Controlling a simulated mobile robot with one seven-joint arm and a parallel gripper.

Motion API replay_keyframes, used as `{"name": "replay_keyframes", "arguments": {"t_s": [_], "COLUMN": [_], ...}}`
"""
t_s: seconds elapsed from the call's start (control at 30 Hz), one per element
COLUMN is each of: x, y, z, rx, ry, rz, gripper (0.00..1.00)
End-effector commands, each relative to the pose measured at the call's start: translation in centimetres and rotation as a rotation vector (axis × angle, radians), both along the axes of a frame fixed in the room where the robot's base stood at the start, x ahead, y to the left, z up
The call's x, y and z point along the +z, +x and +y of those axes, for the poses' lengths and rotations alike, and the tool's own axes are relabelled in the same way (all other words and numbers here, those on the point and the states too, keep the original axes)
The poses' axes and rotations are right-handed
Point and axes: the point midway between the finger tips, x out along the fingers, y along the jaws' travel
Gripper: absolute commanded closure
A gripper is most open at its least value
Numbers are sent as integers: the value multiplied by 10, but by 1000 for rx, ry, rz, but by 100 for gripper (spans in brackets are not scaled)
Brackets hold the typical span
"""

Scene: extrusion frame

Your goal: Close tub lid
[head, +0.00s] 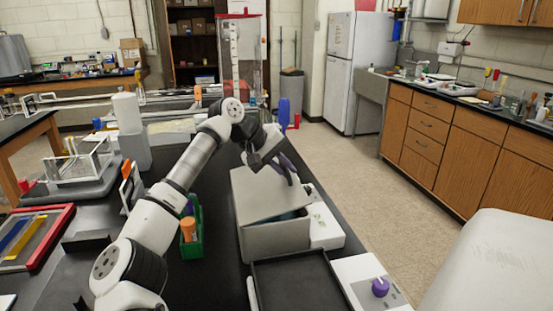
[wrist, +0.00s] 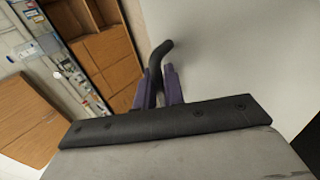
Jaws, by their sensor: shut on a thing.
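The pale grey tub (head: 275,238) stands on the black bench in the head view. Its flat grey lid (head: 262,195) lies over it at a slant, and a dark gap shows between lid and tub at the near right. My gripper (head: 290,170) is at the far right edge of the lid. In the wrist view the purple fingers of my gripper (wrist: 158,88) are closed around a curved black handle (wrist: 160,52) beside the pale lid surface (wrist: 235,50). The fingers partly hide the handle.
A green caddy (head: 192,240) with an orange-capped bottle is left of the tub. A black tray (head: 295,285) lies in front. A white device with a purple knob (head: 380,287) is at the near right. A blue bottle (head: 284,113) stands behind.

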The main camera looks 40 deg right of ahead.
Motion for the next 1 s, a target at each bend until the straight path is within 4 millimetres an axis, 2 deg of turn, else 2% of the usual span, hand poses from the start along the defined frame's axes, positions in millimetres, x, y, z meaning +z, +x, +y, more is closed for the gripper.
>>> {"name": "replay_keyframes", "arguments": {"t_s": [0.1,0.4,0.97,1.0], "x": [-13,-29,-33,-33], "y": [-4,-7,-6,-6], "z": [-5,-10,-10,-10], "rx": [-2,-2,-1,-1], "ry": [-3,-3,-3,-3], "rz": [3,3,2,2], "gripper": [100,100,100,86]}}
